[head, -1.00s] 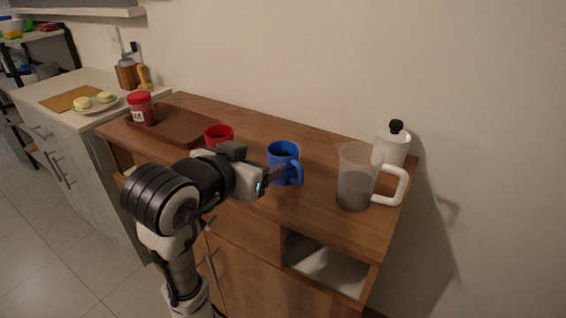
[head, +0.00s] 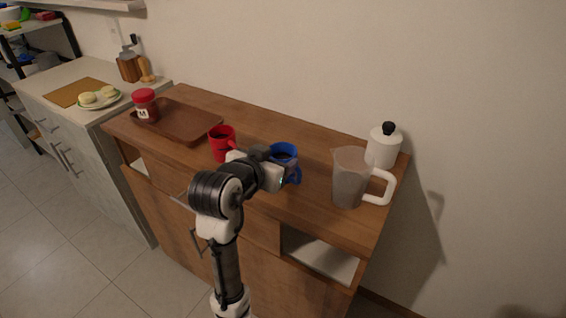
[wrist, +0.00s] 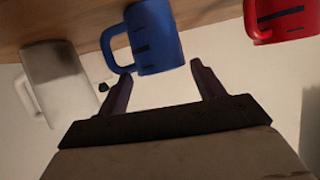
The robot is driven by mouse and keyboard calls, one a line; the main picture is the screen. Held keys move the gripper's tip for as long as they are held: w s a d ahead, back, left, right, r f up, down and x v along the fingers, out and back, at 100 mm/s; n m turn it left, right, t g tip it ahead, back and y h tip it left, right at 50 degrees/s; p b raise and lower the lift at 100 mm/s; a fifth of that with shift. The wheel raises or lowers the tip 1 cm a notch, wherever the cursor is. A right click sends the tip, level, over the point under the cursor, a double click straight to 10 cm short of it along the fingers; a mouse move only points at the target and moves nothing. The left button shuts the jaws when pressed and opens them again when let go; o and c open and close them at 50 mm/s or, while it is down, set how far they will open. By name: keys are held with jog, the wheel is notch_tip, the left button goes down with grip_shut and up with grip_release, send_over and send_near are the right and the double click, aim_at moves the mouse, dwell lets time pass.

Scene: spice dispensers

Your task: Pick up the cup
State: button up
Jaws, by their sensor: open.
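A blue cup (head: 283,151) stands on the wooden cabinet top, partly hidden by my gripper (head: 290,172) in the head view. A red cup (head: 220,144) stands to its left, handle toward my arm. In the wrist view, which is upside down, my gripper (wrist: 165,84) is open and empty. Its two fingers point toward the blue cup (wrist: 156,38), whose body is ahead of the gap between them. The blue cup's handle is by the left finger. The red cup (wrist: 282,16) is at the upper right there.
A clear pitcher (head: 349,178) with a white handle and a white moka pot (head: 382,147) stand at the right. A brown tray (head: 190,122) and a red-lidded jar (head: 145,105) are at the left. The cabinet's front edge runs under my arm.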

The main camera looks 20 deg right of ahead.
aim_at(287, 149)
jog(key=shift+p+x, duration=0.5)
jog(key=shift+x, duration=2.2)
jog(key=shift+r, duration=0.1)
jog(key=c, duration=0.9)
jog(key=shift+r, duration=0.15)
